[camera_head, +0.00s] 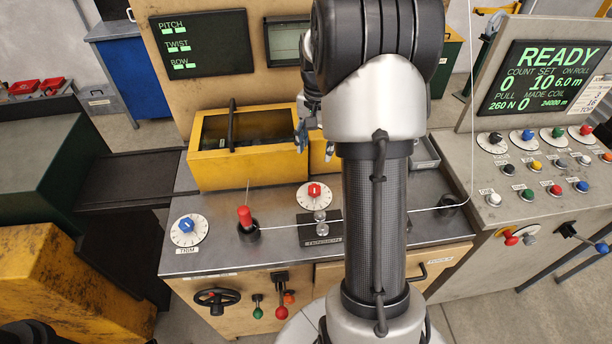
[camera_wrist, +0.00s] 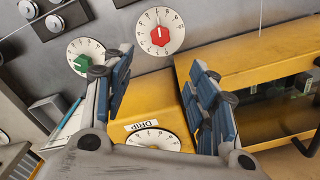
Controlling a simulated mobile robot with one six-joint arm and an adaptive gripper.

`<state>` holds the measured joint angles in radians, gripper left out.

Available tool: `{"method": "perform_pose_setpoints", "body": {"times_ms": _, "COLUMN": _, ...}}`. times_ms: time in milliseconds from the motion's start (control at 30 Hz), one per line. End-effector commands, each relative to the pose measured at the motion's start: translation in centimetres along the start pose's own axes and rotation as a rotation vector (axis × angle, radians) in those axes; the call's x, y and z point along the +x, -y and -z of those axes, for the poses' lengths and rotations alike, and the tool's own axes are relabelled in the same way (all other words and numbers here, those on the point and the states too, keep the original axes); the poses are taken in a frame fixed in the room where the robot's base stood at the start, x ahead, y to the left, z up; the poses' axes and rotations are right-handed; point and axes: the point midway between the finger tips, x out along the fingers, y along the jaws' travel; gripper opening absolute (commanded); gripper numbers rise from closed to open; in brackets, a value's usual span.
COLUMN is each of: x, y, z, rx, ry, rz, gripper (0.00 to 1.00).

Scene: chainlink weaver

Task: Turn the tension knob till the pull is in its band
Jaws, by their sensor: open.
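The red tension knob (camera_head: 314,190) sits at the centre of a white numbered dial on the grey bench, just behind the plate lettered TENSION (camera_head: 320,228). What looks like the same red knob (camera_wrist: 160,36) shows at the top middle of the wrist view, ahead of the fingertips and apart from them. My gripper (camera_wrist: 160,82) is open and empty, its blue-padded fingers spread. In the head view my gripper (camera_head: 304,142) is partly hidden by my arm, at the yellow box beyond the knob. The display (camera_head: 540,80) reads READY and PULL 260 N.
The yellow box (camera_head: 230,168) stands behind the knob. A green knob (camera_wrist: 82,63) and a DRIP dial (camera_wrist: 155,140) lie near my fingers. A wire (camera_head: 400,212) runs across the bench past rollers (camera_head: 320,217).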

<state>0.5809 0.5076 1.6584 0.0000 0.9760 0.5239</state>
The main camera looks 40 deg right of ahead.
Motion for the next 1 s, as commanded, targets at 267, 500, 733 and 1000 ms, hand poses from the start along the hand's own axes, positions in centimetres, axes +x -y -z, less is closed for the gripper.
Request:
{"method": "perform_pose_setpoints", "body": {"times_ms": 267, "x": 4.8, "y": 0.0, "z": -0.1, "rx": -0.002, "ry": 0.003, "rz": -0.002, "gripper": 0.53}}
{"method": "perform_pose_setpoints", "body": {"times_ms": 500, "x": 10.2, "y": 0.0, "z": -0.1, "rx": -0.002, "ry": 0.003, "rz": -0.002, "gripper": 0.53}}
{"method": "perform_pose_setpoints", "body": {"times_ms": 733, "x": 14.6, "y": 0.0, "z": -0.1, "rx": -0.003, "ry": 0.002, "rz": -0.001, "gripper": 0.53}}
{"method": "perform_pose_setpoints", "body": {"times_ms": 1000, "x": 16.9, "y": 0.0, "z": -0.1, "rx": -0.003, "ry": 0.0, "rz": 0.0, "gripper": 0.53}}
